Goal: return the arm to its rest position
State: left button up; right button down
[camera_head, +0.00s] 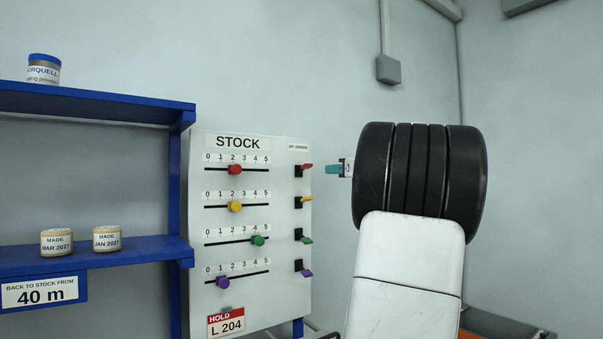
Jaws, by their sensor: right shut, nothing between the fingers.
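My right arm comes up from the lower right, with a white link and a big black ribbed joint that hides most of the hand. The teal fingertips of my right gripper (333,169) stick out to the left of that joint. They look shut and empty. They point at the red lever (306,167) on the right side of the white STOCK panel (207,238), with a small gap showing between them in the picture; the depth is hard to tell. My left gripper is not in view.
The panel has red (235,169), yellow (235,207), green (258,240) and purple (223,282) sliders, and levers on its right. A red HOLD card (226,323) is at its bottom.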

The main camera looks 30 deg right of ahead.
jog(key=s+a+f+n+g+y, duration=0.1)
jog(key=s+a+f+n+g, duration=0.15)
jog(key=a+f+n, duration=0.4)
jog(key=s+a+f+n+g+y, duration=0.1)
jog(key=s+a+f+n+g, duration=0.2)
jog(key=a, duration=0.7)
jog(key=s+a+f+n+g+y, duration=0.1)
jog(key=s+a+f+n+g, duration=0.1)
jog(key=a+f+n, duration=0.6)
jog(key=s+a+f+n+g+h, duration=0.1)
jog(key=s+a+f+n+g, duration=0.1)
jog(key=s+a+f+n, duration=0.3)
jog(key=s+a+f+n+g+h, duration=0.1)
jog(key=s+a+f+n, duration=0.4)
jog(key=s+f+n, duration=0.6)
jog(key=shift+s+n+g+h, duration=0.45)
jog(key=shift+n+g, duration=0.3)
jog(key=shift+n, duration=0.2)
